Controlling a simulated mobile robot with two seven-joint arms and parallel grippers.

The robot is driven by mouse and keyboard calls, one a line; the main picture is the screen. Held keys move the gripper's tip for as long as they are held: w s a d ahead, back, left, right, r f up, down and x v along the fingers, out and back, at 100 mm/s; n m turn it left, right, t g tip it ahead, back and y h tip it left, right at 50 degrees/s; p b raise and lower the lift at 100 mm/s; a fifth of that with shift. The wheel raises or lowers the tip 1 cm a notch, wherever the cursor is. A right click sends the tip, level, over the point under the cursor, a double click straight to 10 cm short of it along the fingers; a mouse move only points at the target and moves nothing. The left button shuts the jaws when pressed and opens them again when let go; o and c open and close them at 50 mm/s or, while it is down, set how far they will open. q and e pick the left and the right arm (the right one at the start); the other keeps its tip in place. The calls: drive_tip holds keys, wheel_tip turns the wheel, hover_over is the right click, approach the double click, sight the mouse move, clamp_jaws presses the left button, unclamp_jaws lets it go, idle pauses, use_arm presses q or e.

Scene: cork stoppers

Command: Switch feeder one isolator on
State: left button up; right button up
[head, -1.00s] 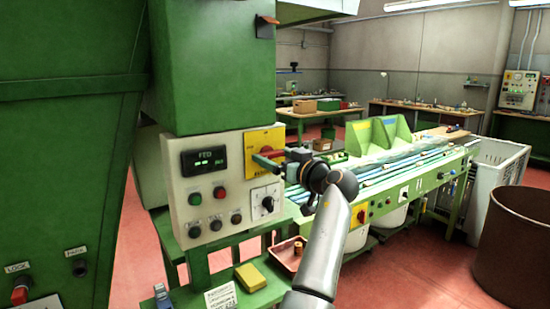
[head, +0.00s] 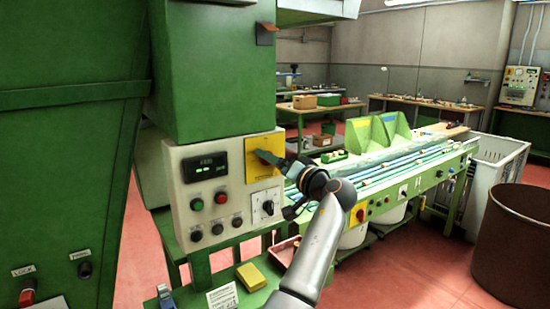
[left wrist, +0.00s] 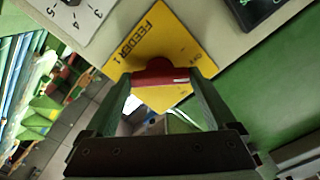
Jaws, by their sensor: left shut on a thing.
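The feeder one isolator is a red rotary handle on a yellow plate (head: 263,146) at the upper right of the grey control panel. In the left wrist view the plate (left wrist: 136,44) reads FEEDER 1, and the red handle (left wrist: 158,74) lies diagonally to the plate's edges. My left gripper (head: 264,157) is at the plate, its two fingers (left wrist: 158,82) on either side of the handle and shut on it. In the head view the gripper hides most of the handle. My right gripper is not in view.
The panel (head: 182,231) also carries a lit display (head: 205,166), green and red buttons, several dark knobs and a white dial (head: 263,207) below the isolator. A yellow block (head: 251,276) lies on the green ledge below. A green conveyor bench (head: 410,190) stands to the right.

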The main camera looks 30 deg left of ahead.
use_arm(q)
drive_tip(key=m+p, duration=0.1)
drive_tip(key=m, duration=0.9)
idle(0.7)
drive_tip(key=o, duration=1.1)
drive_tip(key=shift+c, duration=0.2)
drive_tip(key=shift+d, duration=0.1)
drive_tip(key=b+v, duration=0.3)
drive_tip(key=v, duration=0.9)
drive_tip(key=shift+s+d+f, duration=0.1)
drive_tip(key=shift+s+d, duration=0.05)
